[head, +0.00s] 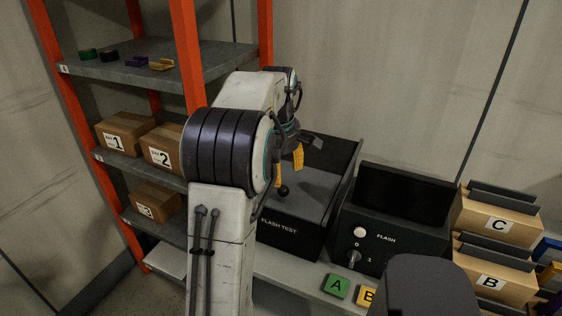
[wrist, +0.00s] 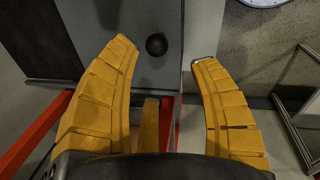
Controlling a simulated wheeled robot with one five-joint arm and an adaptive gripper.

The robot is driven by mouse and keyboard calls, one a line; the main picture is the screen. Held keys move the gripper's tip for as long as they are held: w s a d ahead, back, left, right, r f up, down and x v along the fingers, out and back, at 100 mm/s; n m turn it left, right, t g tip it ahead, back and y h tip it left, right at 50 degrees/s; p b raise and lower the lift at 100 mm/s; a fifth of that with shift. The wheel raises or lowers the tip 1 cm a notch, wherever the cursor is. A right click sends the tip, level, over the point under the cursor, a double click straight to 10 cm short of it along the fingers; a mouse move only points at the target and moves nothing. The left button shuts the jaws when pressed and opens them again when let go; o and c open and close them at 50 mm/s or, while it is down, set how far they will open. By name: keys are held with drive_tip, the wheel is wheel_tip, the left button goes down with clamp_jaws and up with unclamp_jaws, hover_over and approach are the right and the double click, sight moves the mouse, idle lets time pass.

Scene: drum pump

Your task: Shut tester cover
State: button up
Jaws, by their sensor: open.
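The tester is a black box (head: 283,228) marked FLASH TEST, standing on the bench in the head view. A grey surface (head: 316,185) shows within its dark rim; I cannot tell from this view whether it is the cover or the inside. A round black knob (head: 283,190) shows close by the yellow fingers of my gripper (head: 289,170). In the wrist view a grey panel (wrist: 105,25) carries the black knob (wrist: 156,45). My gripper (wrist: 166,52) is open, with a finger on either side of the knob in that view. I see no clear contact. My arm hides the tester's left part.
A FLASH control box (head: 385,237) with a lever (head: 354,259) stands right of the tester. Green plate A (head: 336,286) lies in front. Boxes C (head: 497,222) and B (head: 490,282) are at right. An orange-framed shelf (head: 150,70) with cartons stands at left.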

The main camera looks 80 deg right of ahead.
drive_tip(key=shift+a+r, duration=0.25)
drive_tip(key=shift+r, duration=1.05)
